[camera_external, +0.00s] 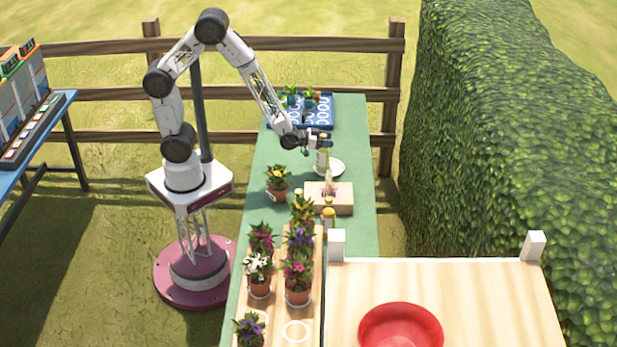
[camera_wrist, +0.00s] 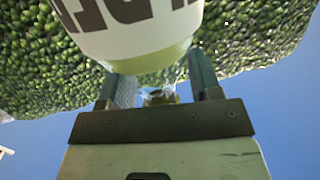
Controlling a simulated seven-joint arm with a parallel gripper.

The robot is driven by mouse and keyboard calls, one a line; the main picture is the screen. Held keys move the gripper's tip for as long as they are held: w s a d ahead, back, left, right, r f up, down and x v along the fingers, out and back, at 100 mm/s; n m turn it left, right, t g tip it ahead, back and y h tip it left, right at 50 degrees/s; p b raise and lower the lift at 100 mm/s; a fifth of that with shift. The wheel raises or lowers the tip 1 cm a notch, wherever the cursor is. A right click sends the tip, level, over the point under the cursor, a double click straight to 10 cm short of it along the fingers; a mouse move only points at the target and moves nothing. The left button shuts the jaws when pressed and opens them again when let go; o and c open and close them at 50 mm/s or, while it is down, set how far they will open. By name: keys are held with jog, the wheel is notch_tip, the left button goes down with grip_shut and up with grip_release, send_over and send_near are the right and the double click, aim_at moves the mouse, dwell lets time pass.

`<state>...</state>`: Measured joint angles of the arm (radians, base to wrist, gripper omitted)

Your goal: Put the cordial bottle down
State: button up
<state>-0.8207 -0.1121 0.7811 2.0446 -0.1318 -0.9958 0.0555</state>
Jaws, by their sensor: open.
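The cordial bottle (camera_external: 322,161), pale with a yellowish-green tint, is upright at the green table, beside or over the edge of a white plate (camera_external: 337,168). I cannot tell whether its base rests on the table or the plate. In the wrist view the bottle (camera_wrist: 135,35) looms large, with a white label and dark lettering. My gripper (camera_external: 314,143) is at the bottle's upper part. In the wrist view its fingers (camera_wrist: 160,78) are apart, one on each side near the bottle; contact is not clear.
A wooden box (camera_external: 342,197) stands in front of the plate, with small yellow bottles (camera_external: 329,220) nearby. Potted flowers (camera_external: 277,182) stand to the left and front. Blue crates (camera_external: 318,113) are at the back. A red bowl (camera_external: 400,328) sits on a wooden table at front right.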

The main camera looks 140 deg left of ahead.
jog(key=shift+r, duration=0.2)
jog(key=v, duration=1.2)
dwell(0.4)
jog(key=shift+w, duration=0.1)
dwell(0.4)
jog(key=w+d+r+m+h, duration=0.2)
jog(key=w+d+r+h, duration=0.1)
jog(key=d, duration=0.4)
jog(key=w+d+r+m+h, duration=0.1)
jog(key=w+d+r+h, duration=0.15)
jog(key=d, duration=0.55)
jog(key=w+d+r+m+h, duration=0.2)
jog(key=d+r+h, duration=0.2)
jog(key=d, duration=0.3)
jog(key=s+d+r+m+g+h, duration=0.1)
jog(key=s+d+r+m+g, duration=0.2)
jog(key=s+d+r, duration=0.2)
jog(key=s+d+r+m+g+h, duration=0.2)
jog(key=s+d+r+g, duration=0.2)
jog(key=s+d, duration=0.7)
jog(key=d+r, duration=0.1)
jog(key=d, duration=0.3)
jog(key=shift+s+d+r+m, duration=0.15)
jog(key=shift+s+d+m, duration=0.1)
jog(key=shift+m, duration=0.15)
